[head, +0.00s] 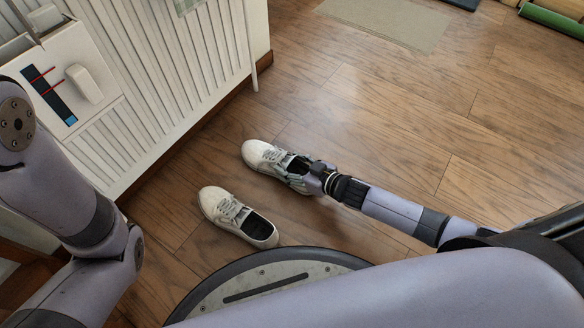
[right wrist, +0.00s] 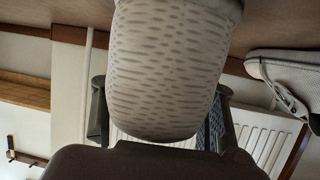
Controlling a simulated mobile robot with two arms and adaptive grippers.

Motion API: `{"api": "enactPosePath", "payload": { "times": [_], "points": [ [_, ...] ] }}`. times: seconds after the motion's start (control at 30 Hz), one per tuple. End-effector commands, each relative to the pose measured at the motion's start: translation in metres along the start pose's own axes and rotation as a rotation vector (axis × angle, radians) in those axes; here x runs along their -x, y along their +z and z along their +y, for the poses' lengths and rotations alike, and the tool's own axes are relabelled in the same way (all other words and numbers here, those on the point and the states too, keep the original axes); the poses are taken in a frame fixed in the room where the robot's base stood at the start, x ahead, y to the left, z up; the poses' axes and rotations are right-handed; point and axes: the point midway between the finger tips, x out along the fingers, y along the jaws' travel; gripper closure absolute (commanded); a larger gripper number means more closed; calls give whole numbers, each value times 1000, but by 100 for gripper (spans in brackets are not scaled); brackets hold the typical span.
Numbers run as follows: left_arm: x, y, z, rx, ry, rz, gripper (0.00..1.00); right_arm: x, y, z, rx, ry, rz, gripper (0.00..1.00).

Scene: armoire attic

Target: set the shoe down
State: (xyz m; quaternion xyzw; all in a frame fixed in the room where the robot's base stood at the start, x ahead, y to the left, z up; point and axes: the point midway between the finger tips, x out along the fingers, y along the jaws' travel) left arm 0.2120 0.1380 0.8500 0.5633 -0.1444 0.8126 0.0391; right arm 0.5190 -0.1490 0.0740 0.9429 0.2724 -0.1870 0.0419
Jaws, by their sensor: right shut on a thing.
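Two white lace-up shoes are on or near the wooden floor in the head view. My right gripper (head: 302,174) is shut on the farther shoe (head: 258,154), at its heel end, with the toe pointing left. The other shoe (head: 226,204) stands upright on the floor, nearer to me and apart from the held one. In the right wrist view the held shoe (right wrist: 165,70) fills the middle, between the fingers of my right gripper (right wrist: 160,118). I cannot tell whether its sole touches the floor. The other shoe (right wrist: 288,75) shows at the right there. My left gripper is out of view.
A white slatted unit (head: 165,75) stands at the left, with a white panel (head: 75,75) on it. A beige mat (head: 390,20) lies at the back and a green roll (head: 553,18) at the far right. The floor (head: 390,120) beyond the right arm is clear.

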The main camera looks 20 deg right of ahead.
Motion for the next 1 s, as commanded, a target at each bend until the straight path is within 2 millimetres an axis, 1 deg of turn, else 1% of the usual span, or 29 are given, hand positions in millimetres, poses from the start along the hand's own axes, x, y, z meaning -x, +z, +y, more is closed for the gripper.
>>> {"api": "enactPosePath", "payload": {
  "times": [0.13,0.17,0.2,0.43,0.77,0.87,0.97,1.0],
  "points": [
    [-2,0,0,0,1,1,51,0,-2,0,1,1,-1,93],
    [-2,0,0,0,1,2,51,1,0,0,1,2,-4,45],
    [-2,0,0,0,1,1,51,1,0,0,1,2,-4,42],
    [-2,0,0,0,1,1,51,1,0,0,1,1,-4,27],
    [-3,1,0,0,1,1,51,2,-1,0,0,1,-4,26],
    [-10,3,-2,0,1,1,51,11,-2,0,-1,2,-6,26],
    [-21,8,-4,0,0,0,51,28,-3,0,-3,2,-9,26],
    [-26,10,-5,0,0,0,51,37,-5,0,-2,2,-8,26]
  ]
}}
